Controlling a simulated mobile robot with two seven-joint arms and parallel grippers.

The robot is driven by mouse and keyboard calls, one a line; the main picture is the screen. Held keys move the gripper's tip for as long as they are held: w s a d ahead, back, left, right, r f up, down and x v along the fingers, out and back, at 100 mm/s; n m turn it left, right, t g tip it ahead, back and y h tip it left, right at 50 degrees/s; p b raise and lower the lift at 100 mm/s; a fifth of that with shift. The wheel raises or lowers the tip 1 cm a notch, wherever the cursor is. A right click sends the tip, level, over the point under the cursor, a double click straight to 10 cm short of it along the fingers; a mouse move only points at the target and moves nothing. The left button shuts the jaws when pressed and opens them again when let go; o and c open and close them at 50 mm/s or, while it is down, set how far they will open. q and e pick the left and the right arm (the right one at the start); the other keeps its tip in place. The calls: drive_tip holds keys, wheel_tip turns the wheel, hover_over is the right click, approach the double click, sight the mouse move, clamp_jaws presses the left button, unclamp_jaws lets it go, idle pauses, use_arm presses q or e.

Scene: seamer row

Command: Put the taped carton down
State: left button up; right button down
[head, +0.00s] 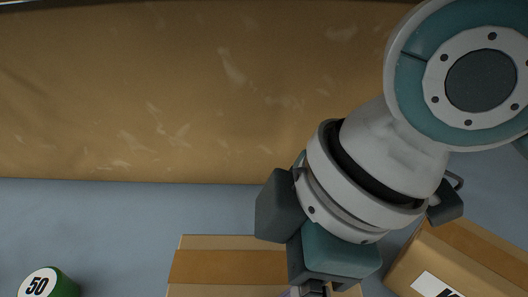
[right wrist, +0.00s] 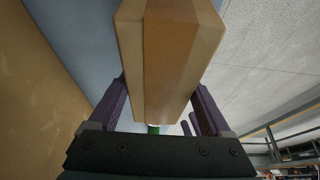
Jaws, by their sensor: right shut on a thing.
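The taped carton (right wrist: 168,60) is a tan box with a darker brown tape band along its middle. It sits between the two purple fingers of my right gripper (right wrist: 160,106), which is shut on it. In the head view a taped carton (head: 215,268) shows at the bottom edge, cut off by the frame, beside and partly behind my right gripper (head: 314,290). Whether its underside touches the blue-grey surface (head: 120,225) cannot be told. My left gripper is not in view.
Another carton (head: 470,255) with a white label stands at the lower right. A green cylinder (head: 50,284) marked 50 is at the lower left. A scuffed tan panel (head: 180,90) fills the back. Bare blue-grey surface shows between the cylinder and the taped carton.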

drive_tip(key=shift+w, duration=0.1)
unclamp_jaws()
drive_tip(key=shift+f, duration=0.1)
drive_tip(key=shift+r, duration=0.3)
drive_tip(key=shift+d+r+p, duration=0.1)
drive_tip(key=shift+r+p, duration=0.5)
drive_tip(key=d, duration=0.4)
drive_tip(key=d+p, duration=0.1)
drive_tip(key=d, duration=0.3)
drive_tip(key=s+d, duration=0.1)
drive_tip(key=d, duration=0.3)
drive_tip(key=shift+d+f+p, duration=0.15)
drive_tip(key=shift+f+p, duration=0.15)
drive_tip(key=shift+p, duration=0.1)
